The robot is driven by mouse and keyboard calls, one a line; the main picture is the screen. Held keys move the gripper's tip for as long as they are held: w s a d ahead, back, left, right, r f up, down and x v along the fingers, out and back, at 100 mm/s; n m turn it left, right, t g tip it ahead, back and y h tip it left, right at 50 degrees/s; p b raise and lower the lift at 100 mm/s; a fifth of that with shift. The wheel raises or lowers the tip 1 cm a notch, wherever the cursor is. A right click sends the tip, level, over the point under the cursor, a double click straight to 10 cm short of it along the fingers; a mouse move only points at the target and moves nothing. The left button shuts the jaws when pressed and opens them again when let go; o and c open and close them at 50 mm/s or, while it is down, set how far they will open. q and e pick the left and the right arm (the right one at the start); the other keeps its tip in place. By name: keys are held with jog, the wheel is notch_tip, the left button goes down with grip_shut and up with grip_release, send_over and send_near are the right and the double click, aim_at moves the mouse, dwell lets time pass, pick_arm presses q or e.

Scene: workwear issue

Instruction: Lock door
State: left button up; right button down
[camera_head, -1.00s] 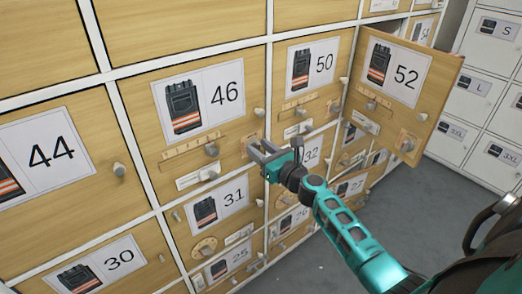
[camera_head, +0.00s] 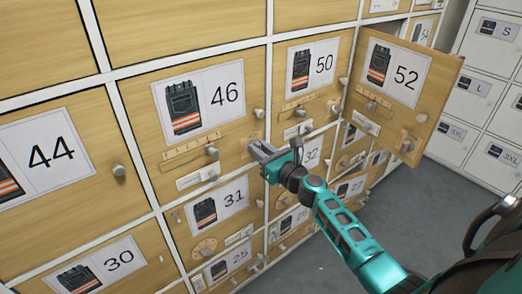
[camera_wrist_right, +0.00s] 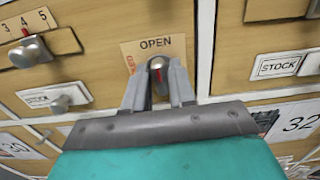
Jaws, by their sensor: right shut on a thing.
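The wooden door 46 (camera_head: 140,112) is closed, flush with its neighbours. Its lock plate (camera_wrist_right: 131,50) sits at the door's right edge and reads OPEN at the top, with small red lettering on its left side. My right gripper (camera_head: 258,152) is at this plate; in the wrist view its fingers (camera_wrist_right: 160,82) are closed around the lock knob (camera_wrist_right: 158,64). A red mark on the knob points roughly up towards OPEN. The fingers hide the knob's sides and the lower plate. My left gripper is not in view.
Door 52 (camera_head: 440,88) stands swung open at the right. Door 46 also carries a slider knob (camera_head: 212,151) and a lower small knob (camera_head: 213,174). Doors 44 (camera_head: 95,125), 50 and 31 surround it. White lockers (camera_head: 480,70) stand at the right beyond grey floor (camera_head: 400,200).

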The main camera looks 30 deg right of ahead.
jog(key=shift+a+f+n+b, duration=0.15)
jog(key=shift+n+b, duration=1.3)
jog(key=shift+n, duration=2.95)
jog(key=shift+a+f+n+b, duration=0.1)
jog(key=shift+n+b, duration=1.35)
jog(key=shift+n, duration=2.95)
jog(key=c, duration=1.1)
grip_release()
